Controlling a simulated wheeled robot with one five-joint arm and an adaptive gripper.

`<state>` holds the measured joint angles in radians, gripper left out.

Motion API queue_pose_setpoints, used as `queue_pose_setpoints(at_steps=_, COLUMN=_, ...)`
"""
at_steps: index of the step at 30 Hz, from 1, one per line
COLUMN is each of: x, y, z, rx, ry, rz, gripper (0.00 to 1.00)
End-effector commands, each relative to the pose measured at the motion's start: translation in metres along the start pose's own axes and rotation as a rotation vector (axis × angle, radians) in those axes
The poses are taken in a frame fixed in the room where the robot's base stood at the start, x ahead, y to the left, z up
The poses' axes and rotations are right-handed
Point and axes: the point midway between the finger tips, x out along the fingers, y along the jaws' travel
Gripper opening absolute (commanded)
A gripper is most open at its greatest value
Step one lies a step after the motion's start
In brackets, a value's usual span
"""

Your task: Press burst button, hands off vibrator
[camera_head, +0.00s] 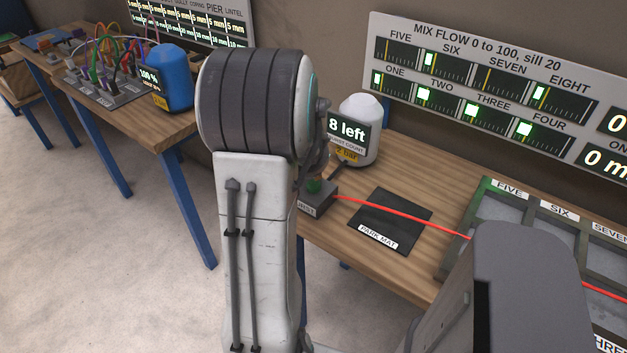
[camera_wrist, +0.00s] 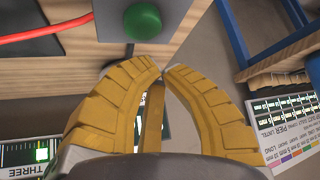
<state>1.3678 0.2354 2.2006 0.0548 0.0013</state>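The green burst button (camera_head: 314,186) sits on a small grey box (camera_head: 316,205) at the bench's left edge, partly hidden by my arm. Its label is partly covered. The green button (camera_wrist: 142,20) also shows at the top of the wrist view. My gripper (camera_wrist: 164,70) has yellow ribbed fingers with tips drawn together and nothing visible between them. The tips appear just below the button in the wrist picture, apart from it. My arm mostly hides the gripper in the head view. I cannot make out the vibrator.
A black park mat (camera_head: 391,220) lies bare on the bench. A red cable (camera_head: 400,214) crosses it toward grey labelled trays (camera_head: 505,207). A white canister (camera_head: 360,120) reads "8 left". A mix flow panel (camera_head: 500,75) stands behind. Another bench (camera_head: 130,120) is at left.

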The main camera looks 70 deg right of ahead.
Motion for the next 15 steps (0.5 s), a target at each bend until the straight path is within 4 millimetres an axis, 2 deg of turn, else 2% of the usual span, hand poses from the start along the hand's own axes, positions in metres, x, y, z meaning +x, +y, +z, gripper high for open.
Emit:
queue_pose_setpoints(at_steps=9, x=-0.025, y=0.000, z=-0.019, rx=0.000, ry=0.000, rz=0.000, gripper=0.00)
queue_pose_setpoints(at_steps=15, x=-0.030, y=0.000, z=-0.023, rx=0.000, ry=-0.001, rz=0.000, gripper=0.00)
